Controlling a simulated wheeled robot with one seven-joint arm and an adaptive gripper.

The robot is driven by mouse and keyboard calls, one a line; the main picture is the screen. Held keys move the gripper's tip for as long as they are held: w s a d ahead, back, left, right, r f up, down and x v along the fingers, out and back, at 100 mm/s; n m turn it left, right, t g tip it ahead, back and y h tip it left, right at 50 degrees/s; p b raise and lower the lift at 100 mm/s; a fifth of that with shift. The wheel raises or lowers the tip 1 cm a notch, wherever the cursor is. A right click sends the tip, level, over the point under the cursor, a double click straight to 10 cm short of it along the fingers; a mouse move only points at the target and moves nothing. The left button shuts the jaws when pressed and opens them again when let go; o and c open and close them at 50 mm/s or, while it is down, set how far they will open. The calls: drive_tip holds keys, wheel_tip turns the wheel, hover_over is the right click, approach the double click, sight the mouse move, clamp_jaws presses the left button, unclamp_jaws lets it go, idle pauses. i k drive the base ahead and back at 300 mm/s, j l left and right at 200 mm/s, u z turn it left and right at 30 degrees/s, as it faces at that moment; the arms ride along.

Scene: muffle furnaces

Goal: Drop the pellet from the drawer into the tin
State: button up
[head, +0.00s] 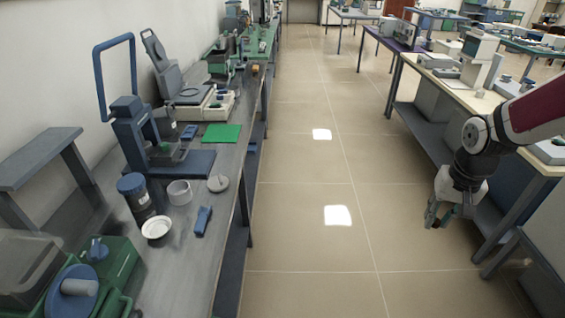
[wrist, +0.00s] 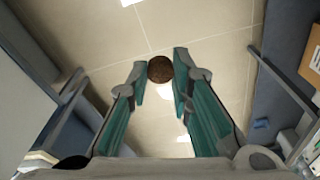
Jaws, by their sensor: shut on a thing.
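My gripper (head: 438,218) hangs over the aisle floor at the right of the head view, beside the right-hand bench. In the wrist view the fingertips (wrist: 160,72) are shut on a round, dark brown pellet (wrist: 160,69), held at their very ends. In the head view the pellet cannot be made out. No drawer is clearly seen. On the left bench stand a pale open cup (head: 179,192) and a white shallow dish (head: 157,228). I cannot tell whether either is the tin.
The left bench (head: 228,185) also carries a grey knobbed disc (head: 218,183), a blue-capped jar (head: 134,196), a blue press (head: 140,140), a green mat (head: 221,133) and a small blue object (head: 203,221). The right bench (head: 478,100) stands close to my arm. The aisle floor (head: 310,235) is clear.

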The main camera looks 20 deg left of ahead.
sight(179, 200)
drive_tip(key=i+u, duration=0.1)
drive_tip(key=i, duration=0.65)
drive_tip(key=i+l, duration=0.15)
drive_tip(key=i, duration=0.65)
drive_tip(key=i+u, duration=0.15)
drive_tip(key=u, duration=2.65)
